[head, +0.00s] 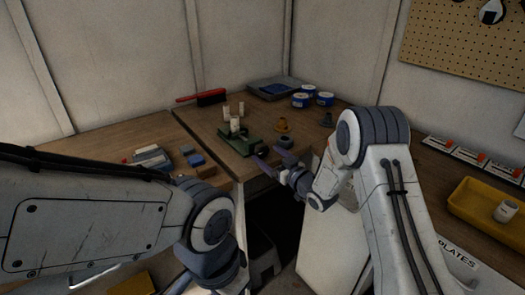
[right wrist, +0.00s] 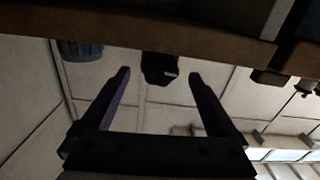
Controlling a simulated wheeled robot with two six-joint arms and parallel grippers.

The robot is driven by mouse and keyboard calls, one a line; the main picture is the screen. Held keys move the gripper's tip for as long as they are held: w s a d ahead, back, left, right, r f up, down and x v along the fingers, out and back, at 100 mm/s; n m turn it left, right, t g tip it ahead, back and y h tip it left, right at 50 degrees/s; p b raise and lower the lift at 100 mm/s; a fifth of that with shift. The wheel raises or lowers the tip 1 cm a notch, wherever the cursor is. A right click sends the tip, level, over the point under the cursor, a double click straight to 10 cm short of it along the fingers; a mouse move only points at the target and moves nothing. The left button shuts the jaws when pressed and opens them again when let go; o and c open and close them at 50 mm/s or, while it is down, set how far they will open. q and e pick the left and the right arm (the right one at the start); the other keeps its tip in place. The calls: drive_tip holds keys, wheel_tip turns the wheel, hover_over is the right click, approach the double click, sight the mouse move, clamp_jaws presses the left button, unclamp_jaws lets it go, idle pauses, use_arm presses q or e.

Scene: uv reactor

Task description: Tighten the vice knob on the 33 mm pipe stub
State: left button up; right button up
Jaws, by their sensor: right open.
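The green vice (head: 238,143) stands on the wooden bench near its front edge, with a white pipe stub (head: 235,125) upright at it. I cannot make out its knob separately in the head view. My right gripper (head: 262,160) is open, its purple fingers close to the vice's front right end. In the right wrist view, which looks upside down, a dark block (right wrist: 160,69) lies between the lines of the open fingers (right wrist: 158,74); it may be the vice's knob end. Nothing is held. My left arm crosses the lower left; its gripper is not visible.
Blue and white cans (head: 300,101) and a grey tray (head: 275,89) stand behind. A yellow tray (head: 480,207) is at right. The bench edge (right wrist: 110,27) shows close to my right gripper.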

sight(265, 152)
drive_tip(key=shift+x, duration=1.75)
drive_tip(key=c, duration=1.4)
drive_tip(key=shift+o, duration=0.2)
drive_tip(key=shift+m, duration=0.3)
drive_tip(key=m, duration=0.3)
drive_tip(key=shift+w+d+m, duration=0.1)
drive_tip(key=shift+m, duration=0.2)
drive_tip(key=m, duration=0.5)
drive_tip(key=shift+d+m, duration=0.1)
drive_tip(key=shift+m, duration=0.5)
drive_tip(key=shift+f, duration=0.1)
